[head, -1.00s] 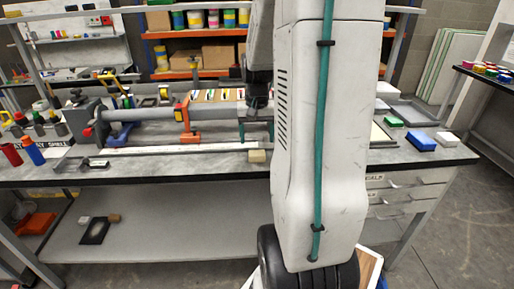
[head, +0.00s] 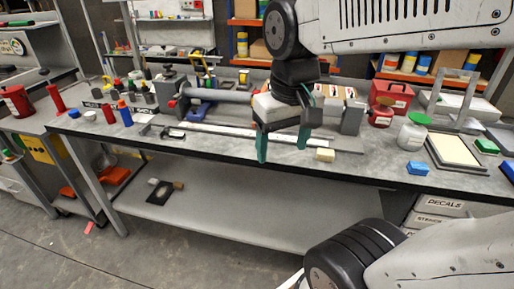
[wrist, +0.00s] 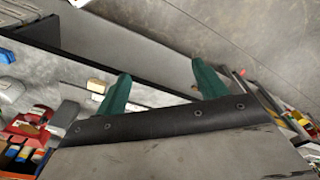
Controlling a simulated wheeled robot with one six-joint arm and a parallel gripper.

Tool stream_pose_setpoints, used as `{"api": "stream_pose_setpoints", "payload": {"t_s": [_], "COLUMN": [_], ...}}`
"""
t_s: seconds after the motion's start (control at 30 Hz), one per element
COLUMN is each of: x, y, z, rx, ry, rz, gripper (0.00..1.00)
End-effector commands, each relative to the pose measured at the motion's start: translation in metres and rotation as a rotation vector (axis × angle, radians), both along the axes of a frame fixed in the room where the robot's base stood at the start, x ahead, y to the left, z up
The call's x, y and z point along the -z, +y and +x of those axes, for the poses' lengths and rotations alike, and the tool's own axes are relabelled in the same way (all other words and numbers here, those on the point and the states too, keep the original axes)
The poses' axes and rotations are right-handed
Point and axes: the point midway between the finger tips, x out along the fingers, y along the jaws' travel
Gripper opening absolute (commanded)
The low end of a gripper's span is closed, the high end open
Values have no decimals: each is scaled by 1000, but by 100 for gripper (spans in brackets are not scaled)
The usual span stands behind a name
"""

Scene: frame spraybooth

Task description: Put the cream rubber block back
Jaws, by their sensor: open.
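A small cream block (head: 325,155) lies on the front part of the workbench, near its front edge. It also shows in the wrist view (wrist: 97,86), beyond and left of the left fingertip. My gripper (head: 281,153) hangs at the bench's front edge, left of the block, with its two green fingers pointing down and apart. Nothing is between the fingers, which also show apart in the wrist view (wrist: 160,78). The gripper does not touch the block.
The grey workbench (head: 390,176) holds a long clamp fixture (head: 220,96) behind the gripper. A blue block (head: 417,168) and a framed cream panel (head: 455,150) lie to the right. The lower shelf (head: 240,215) has a black square (head: 160,192) with small blocks nearby.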

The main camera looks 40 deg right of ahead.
Motion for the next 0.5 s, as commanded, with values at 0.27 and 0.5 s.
{"api": "stream_pose_setpoints", "payload": {"t_s": [0.27,0.5], "x": [7,7], "y": [35,36], "z": [-43,-44], "rx": [-171,-174], "ry": [-23,-22], "rz": [-5,-5], "gripper": [71,71]}}
